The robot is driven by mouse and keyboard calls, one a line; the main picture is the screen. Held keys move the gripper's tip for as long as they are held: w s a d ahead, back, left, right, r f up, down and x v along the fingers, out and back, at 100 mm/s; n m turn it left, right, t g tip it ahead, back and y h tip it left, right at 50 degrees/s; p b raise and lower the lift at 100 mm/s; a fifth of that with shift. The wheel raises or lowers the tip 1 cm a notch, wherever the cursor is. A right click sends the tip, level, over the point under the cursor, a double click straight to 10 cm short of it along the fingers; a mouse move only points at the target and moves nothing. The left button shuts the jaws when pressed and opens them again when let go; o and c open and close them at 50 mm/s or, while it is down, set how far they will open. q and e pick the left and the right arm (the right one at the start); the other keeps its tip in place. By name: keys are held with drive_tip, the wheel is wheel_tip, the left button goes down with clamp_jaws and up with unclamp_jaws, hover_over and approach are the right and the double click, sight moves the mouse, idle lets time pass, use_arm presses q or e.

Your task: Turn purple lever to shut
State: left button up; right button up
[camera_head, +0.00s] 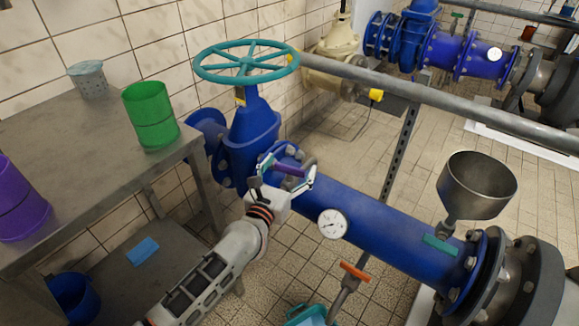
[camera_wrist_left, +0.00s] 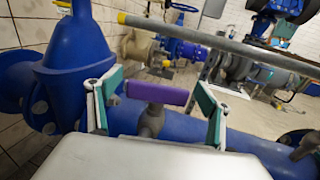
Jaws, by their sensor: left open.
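The purple lever (camera_head: 289,170) sits on a small valve on top of the blue pipe (camera_head: 375,218), beside the flange of the blue gate valve. In the left wrist view the purple lever (camera_wrist_left: 157,93) lies roughly crosswise, on a grey valve stem (camera_wrist_left: 151,122). My left gripper (camera_head: 287,172) is open, with its fingers on either side of the lever. In the left wrist view its fingertips (camera_wrist_left: 153,97) stand left and right of the lever, with gaps at both ends. Whether a finger touches it I cannot tell. My right gripper is not in view.
A teal handwheel (camera_head: 246,62) stands above the gate valve. A grey rail (camera_head: 440,92) crosses behind the pipe. A gauge (camera_head: 332,224), a metal funnel (camera_head: 477,187) and an orange lever (camera_head: 354,271) are to the right. A metal table (camera_head: 75,130) with green and purple containers is at left.

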use_arm(q)
drive_tip(key=c, duration=1.1)
drive_tip(key=shift+w+a+r+m+g+h, duration=0.1)
drive_tip(key=shift+m+g+h, duration=0.3)
drive_tip(key=shift+m+h, duration=0.25)
drive_tip(key=shift+m+g+h, duration=0.6)
drive_tip(key=shift+m+h, duration=0.05)
drive_tip(key=shift+h, duration=0.5)
drive_tip(key=o, duration=1.1)
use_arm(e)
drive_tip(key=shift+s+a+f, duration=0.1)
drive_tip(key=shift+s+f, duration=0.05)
